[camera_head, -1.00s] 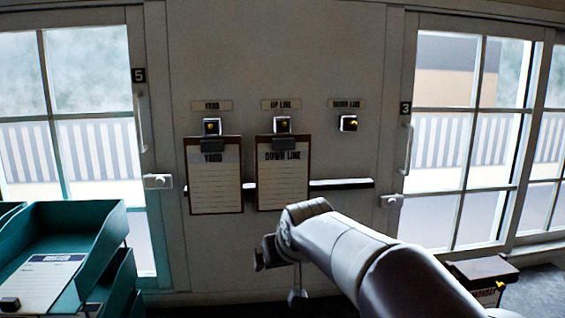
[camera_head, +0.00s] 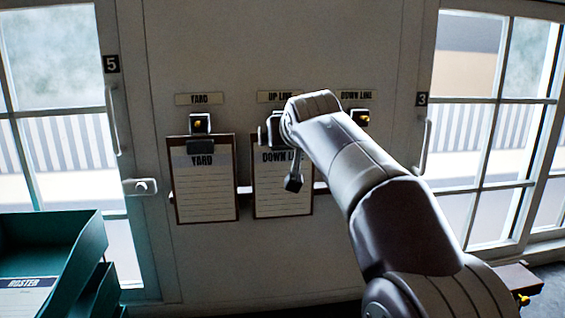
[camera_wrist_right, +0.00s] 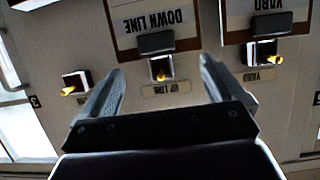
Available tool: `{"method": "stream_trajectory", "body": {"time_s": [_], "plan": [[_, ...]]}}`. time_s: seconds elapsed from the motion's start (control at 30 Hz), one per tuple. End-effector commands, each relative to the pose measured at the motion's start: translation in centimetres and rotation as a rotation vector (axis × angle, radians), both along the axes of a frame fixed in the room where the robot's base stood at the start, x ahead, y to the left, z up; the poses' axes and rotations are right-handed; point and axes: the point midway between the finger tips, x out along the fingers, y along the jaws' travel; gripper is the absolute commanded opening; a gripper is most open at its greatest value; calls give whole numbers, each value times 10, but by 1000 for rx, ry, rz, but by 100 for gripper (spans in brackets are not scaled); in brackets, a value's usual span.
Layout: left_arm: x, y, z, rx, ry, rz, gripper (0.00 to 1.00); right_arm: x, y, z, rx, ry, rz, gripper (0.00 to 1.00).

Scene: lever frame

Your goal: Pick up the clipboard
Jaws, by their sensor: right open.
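The DOWN LINE clipboard (camera_head: 283,190) hangs on the wall under the UP LINE label (camera_head: 277,97). Its top is partly hidden by my right arm in the head view. In the right wrist view this clipboard (camera_wrist_right: 190,28) appears upside down, with its dark clip (camera_wrist_right: 156,43) just beyond the fingers. My right gripper (camera_wrist_right: 158,80) is open and empty, its fingers on either side of the UP LINE hook (camera_wrist_right: 161,69), apart from the clip. The YARD clipboard (camera_head: 205,185) hangs to the left under the YARD label. My left gripper is not in view.
The DOWN LINE hook (camera_head: 360,118) on the right holds no clipboard. A teal tray stack (camera_head: 75,240) with a ROSTER sheet stands at lower left. Glazed doors flank the wall panel.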

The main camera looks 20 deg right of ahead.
Motion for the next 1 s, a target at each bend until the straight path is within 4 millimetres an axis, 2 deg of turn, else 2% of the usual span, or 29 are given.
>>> {"method": "stream_trajectory", "body": {"time_s": [0.03,0.17,0.3,0.43,0.67,0.83,0.87,1.0], "plan": [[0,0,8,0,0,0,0,7,-2,0,0,5,-1,96],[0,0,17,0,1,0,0,20,-6,-5,0,4,0,96],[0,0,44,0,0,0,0,42,-17,-12,2,8,-1,96],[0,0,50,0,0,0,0,58,-20,-23,2,3,1,96],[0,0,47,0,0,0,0,61,-21,-28,1,2,1,96],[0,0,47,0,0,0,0,61,-21,-28,1,2,1,44],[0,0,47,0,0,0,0,61,-21,-28,1,2,1,39],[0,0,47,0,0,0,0,61,-21,-28,1,1,1,39]]}}
